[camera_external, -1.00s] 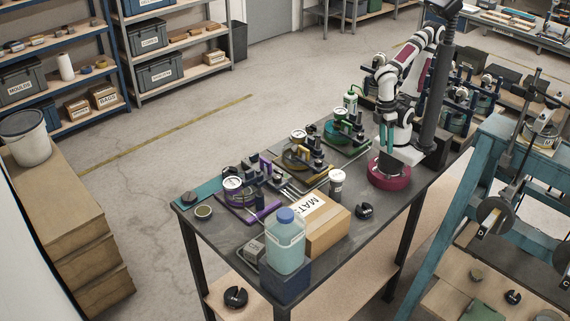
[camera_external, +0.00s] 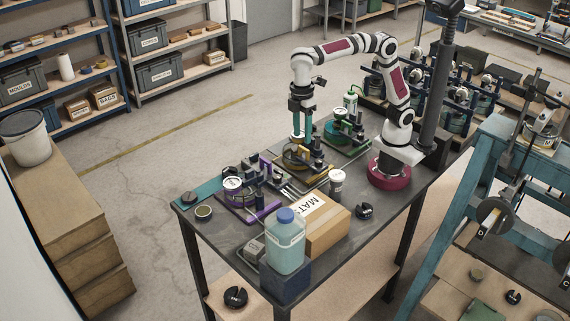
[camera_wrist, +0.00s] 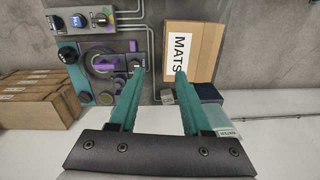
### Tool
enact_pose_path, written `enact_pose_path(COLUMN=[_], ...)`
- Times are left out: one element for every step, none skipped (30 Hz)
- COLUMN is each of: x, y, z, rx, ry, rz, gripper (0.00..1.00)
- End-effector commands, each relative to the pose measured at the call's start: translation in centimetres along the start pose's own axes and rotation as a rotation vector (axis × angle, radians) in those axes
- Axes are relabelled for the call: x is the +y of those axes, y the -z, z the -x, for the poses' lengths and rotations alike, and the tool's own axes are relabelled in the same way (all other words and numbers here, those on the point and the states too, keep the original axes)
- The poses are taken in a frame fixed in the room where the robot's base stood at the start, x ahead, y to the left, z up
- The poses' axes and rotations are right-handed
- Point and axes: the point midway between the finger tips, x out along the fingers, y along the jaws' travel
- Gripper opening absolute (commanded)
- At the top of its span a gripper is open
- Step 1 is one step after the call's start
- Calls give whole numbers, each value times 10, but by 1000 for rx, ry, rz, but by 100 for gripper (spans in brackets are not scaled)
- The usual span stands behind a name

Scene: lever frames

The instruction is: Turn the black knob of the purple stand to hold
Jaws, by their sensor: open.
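The purple stand (camera_external: 222,199) is at the left end of the dark workbench, with a white-topped can (camera_external: 233,184) on it. In the wrist view the purple stand (camera_wrist: 97,62) is at upper left. A black knob (camera_wrist: 57,22) sits on a panel beside a blue knob; other dark round parts are around the stand, and I cannot tell which is the stand's knob or read its setting. My gripper (camera_external: 301,135) points down above the yellow stand, to the right of the purple one. Its teal fingers (camera_wrist: 160,73) are apart with nothing between them.
A MATS carton (camera_external: 328,228) and a blue-capped bottle (camera_external: 285,243) stand at the bench's front. The yellow stand (camera_external: 292,176) and green stand (camera_external: 350,146) are further back. A white-lidded cup (camera_external: 337,180) and a loose black part (camera_external: 364,211) are nearby.

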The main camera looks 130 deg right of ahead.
Motion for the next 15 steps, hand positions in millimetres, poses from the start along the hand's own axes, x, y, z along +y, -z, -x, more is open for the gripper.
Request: enact_pose_path(x=[19,28,38,45,50,53,55,56,56,56,56,56,56,57,57], y=[21,30,40,46,49,53,54,55,55,55,54,54,54,54,54], z=[-4,-5,-7,-8,-10,-11,-13,-16,-21,-27,-34,-45,-54,-64,-76], rx=[-1,0,1,2,2,3,2,2,1,1,0,0,-1,-1,0], ry=[-10,-16,-22,-26,-29,-31,-32,-33,-34,-33,-33,-33,-32,-32,-32], rz=[22,38,58,69,76,85,88,91,94,94,94,94,94,93,93], gripper=[48,48,48,48,48,48,48,48,48,48,48,48,48,48,48])
